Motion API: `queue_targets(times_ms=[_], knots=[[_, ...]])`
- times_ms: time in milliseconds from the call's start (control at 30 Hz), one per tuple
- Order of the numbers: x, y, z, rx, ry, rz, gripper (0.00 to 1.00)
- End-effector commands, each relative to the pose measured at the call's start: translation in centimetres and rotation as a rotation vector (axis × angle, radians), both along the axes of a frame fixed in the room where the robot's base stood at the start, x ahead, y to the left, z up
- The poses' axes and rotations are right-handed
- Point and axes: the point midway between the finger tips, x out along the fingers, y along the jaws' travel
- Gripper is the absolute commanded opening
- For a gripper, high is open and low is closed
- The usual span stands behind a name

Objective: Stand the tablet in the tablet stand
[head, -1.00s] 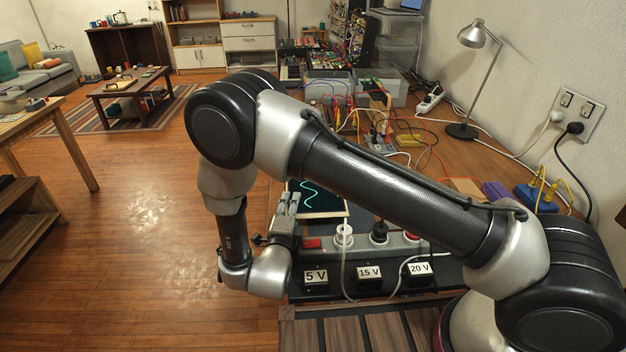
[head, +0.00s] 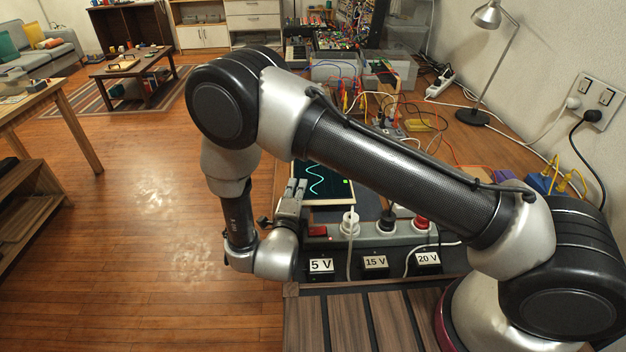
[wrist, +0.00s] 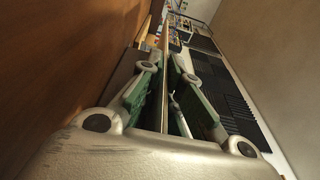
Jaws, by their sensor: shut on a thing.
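The tablet (head: 316,184), with a dark screen, a cyan wavy line and a pale rim, shows in the head view beside my gripper, partly behind my arm. My gripper (head: 292,198) is shut on the tablet near its left edge. In the wrist view, my gripper's green-padded fingers (wrist: 166,95) stand on both sides of the tablet (wrist: 165,75), which is seen edge-on as a thin plate. I cannot make out the tablet stand; my arm hides part of the bench.
A grey power strip (head: 370,237) with plugs and cords lies just in front of the tablet. Labels 5 V (head: 321,265), 15 V and 20 V are below it. A desk lamp (head: 488,60) and cluttered cables stand behind. Open floor (head: 140,220) lies to the left.

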Motion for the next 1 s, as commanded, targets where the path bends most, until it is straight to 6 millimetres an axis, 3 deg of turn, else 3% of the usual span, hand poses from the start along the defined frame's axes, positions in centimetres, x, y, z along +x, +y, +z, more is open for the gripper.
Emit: queue_targets(times_ms=[267,600,733,867,1000], knots=[[0.0,0.1,1.9,0.002,-0.002,0.000,0.00],[0.0,0.0,7.9,0.003,-0.003,0.000,0.00],[0.1,-0.1,9.4,0.027,-0.002,-0.003,0.00],[1.5,-2.1,10.4,0.125,-0.006,-0.049,0.00],[4.6,-6.5,12.1,0.267,-0.027,-0.154,0.00]])
